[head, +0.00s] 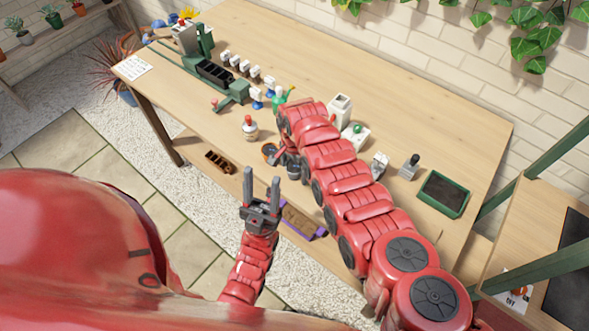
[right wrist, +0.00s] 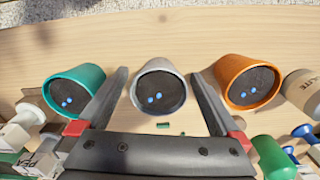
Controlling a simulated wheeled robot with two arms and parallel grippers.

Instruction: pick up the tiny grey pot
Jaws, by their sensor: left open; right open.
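The tiny grey pot (right wrist: 160,88) shows in the right wrist view, filled with dark soil with two blue dots on it. It stands between a teal pot (right wrist: 75,90) and an orange pot (right wrist: 250,82). My right gripper (right wrist: 159,76) is open, with one finger to each side of the grey pot; I cannot tell whether they touch it. In the head view my right arm hides most of this area. My left gripper (head: 261,185) is open and empty, in front of the table's front edge.
Several small items stand on the wooden table (head: 420,115), including a red-topped bottle (head: 250,128) and a green-framed tray (head: 443,193) at the right. Small green bits lie near the grey pot.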

